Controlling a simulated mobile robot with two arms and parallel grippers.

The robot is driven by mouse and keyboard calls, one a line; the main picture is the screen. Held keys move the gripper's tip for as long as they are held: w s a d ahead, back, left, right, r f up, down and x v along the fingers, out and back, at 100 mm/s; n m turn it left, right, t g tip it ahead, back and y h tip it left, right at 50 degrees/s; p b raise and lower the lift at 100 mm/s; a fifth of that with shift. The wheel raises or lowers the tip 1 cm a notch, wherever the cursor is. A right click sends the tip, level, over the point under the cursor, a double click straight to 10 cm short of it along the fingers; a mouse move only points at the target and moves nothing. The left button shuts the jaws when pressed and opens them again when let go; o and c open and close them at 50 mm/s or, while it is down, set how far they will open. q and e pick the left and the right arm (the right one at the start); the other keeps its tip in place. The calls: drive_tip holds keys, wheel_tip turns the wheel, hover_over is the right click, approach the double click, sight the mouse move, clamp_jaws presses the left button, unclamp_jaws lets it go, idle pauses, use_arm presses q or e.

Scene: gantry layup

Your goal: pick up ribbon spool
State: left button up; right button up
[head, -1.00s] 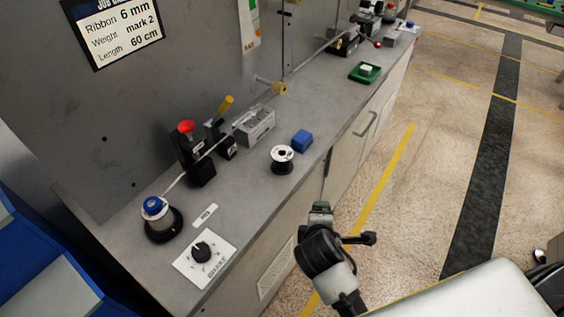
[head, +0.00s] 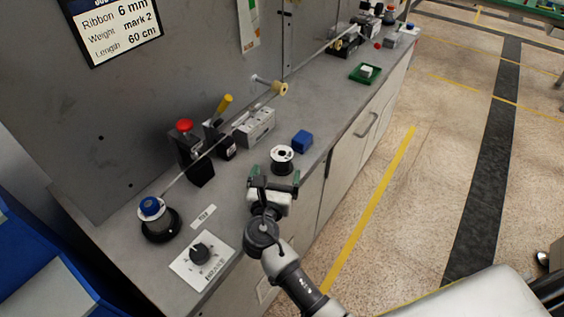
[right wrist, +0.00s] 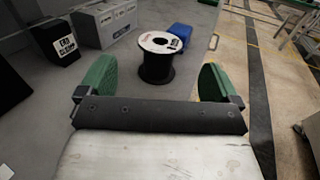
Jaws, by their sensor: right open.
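The ribbon spool (head: 282,157), black with a white top flange and dark hub, stands upright on the grey counter near its front edge. It also shows in the right wrist view (right wrist: 157,64), ahead of and between the fingers. My right gripper (head: 274,176) is open and empty, just in front of the spool and apart from it. Its green fingertips also show in the right wrist view (right wrist: 158,80). Another spool (head: 152,208) with a blue hub is mounted at the counter's left end, with ribbon running from it. My left gripper is not in view.
A blue block (head: 302,140) sits close behind the spool. A grey block device (head: 255,126), a red-knobbed black unit (head: 194,160) and a brake dial panel (head: 201,258) are on the counter (head: 232,182). A green tray (head: 364,73) lies farther back. A yellow roller (head: 280,89) carries the ribbon.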

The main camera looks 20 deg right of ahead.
sight(280, 162)
drive_tip(key=shift+w+d, duration=0.25)
drive_tip(key=shift+w, duration=0.3)
drive_tip(key=shift+p+x, duration=0.45)
drive_tip(key=shift+x, duration=2.75)
drive_tip(key=shift+s+f, duration=0.1)
drive_tip(key=c, duration=1)
drive_tip(key=shift+o, duration=0.2)
